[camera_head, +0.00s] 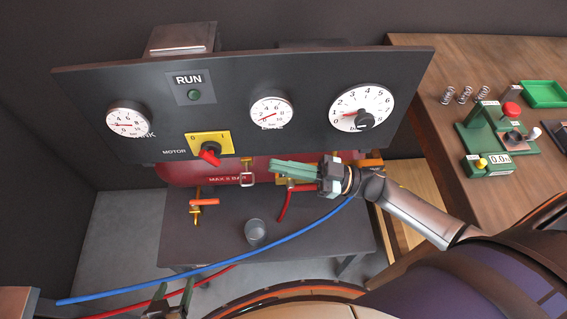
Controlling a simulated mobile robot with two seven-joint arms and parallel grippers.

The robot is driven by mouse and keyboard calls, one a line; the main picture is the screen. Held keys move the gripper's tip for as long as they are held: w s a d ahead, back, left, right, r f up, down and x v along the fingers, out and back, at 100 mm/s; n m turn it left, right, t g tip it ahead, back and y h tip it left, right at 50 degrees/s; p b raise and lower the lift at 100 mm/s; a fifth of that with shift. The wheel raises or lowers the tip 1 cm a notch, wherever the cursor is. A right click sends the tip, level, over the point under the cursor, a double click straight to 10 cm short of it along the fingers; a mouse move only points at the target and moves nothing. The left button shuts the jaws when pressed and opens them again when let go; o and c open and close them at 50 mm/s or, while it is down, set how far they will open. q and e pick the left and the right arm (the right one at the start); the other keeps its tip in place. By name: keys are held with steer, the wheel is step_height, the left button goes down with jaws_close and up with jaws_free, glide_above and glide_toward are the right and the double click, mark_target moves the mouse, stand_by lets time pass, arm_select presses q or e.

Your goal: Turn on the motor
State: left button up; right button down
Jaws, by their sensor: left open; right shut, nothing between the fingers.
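The motor switch is a red knob (209,154) on a yellow plate (222,137), on the dark panel beside the word MOTOR. The plate carries the marks 0 at left and 1 at right. The knob's handle slants; I cannot tell for sure which mark it is set to. The RUN lamp (194,95) above it is dark green and looks unlit. My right gripper (273,167) is shut and empty, its green fingers pointing left, to the right of the knob and apart from it. My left gripper (173,288) is open at the bottom edge, partly cut off, well below the switch.
Three gauges sit on the panel (300,82). Below are a red tank (222,174), an orange-handled valve (204,202), a metal cup (255,232) and a blue hose (215,267). A wooden bench (430,115) with springs and a green tray stands at right.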

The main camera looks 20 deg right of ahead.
mark_target(216, 160)
steer(key=w+a, duration=0.1)
steer(key=a, duration=0.1)
steer(key=w+a+b, duration=0.1)
steer(key=a, duration=0.2)
steer(key=w+a+b, duration=0.1)
steer(key=w+a, duration=0.1)
steer(key=a, duration=0.1)
steer(key=shift+w, duration=0.1)
steer(key=shift+w+a+f, duration=0.1)
steer(key=shift+w+a, duration=0.1)
steer(key=shift+a, duration=0.1)
steer(key=shift+f+b, duration=0.1)
steer(key=shift+b, duration=0.25)
